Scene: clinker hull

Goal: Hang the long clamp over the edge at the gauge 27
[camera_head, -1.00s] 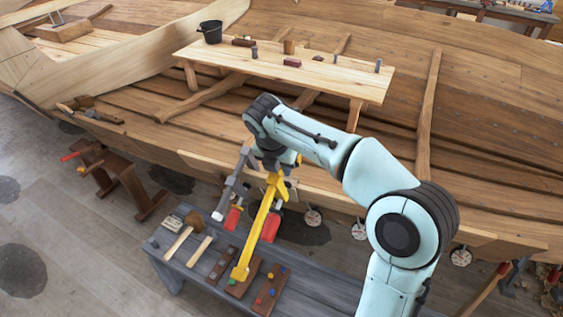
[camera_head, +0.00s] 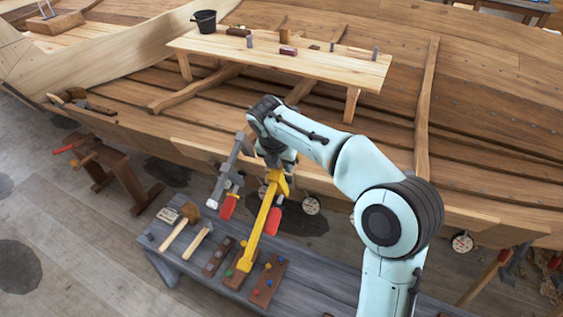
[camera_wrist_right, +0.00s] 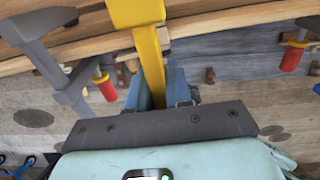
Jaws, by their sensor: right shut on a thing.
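The long clamp (camera_head: 263,222) is yellow, with a long bar slanting down to the left. My right gripper (camera_head: 277,166) is shut on it near its upper end and holds it beside the hull edge, over the grey bench in the picture. Its yellow bar also shows in the right wrist view (camera_wrist_right: 150,55). A red handle (camera_head: 273,221) shows beside the bar. Round gauges hang along the hull edge: one (camera_head: 311,205) is just right of the clamp, another (camera_head: 462,242) is far right, and one is partly behind my arm. Their numbers are too small to read. My left gripper is out of view.
A grey clamp (camera_head: 231,170) with a red handle is at the hull edge, close left of the yellow one. The grey bench (camera_head: 330,275) below holds a mallet and several tools. A plank table (camera_head: 340,75) with small items stands inside the hull.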

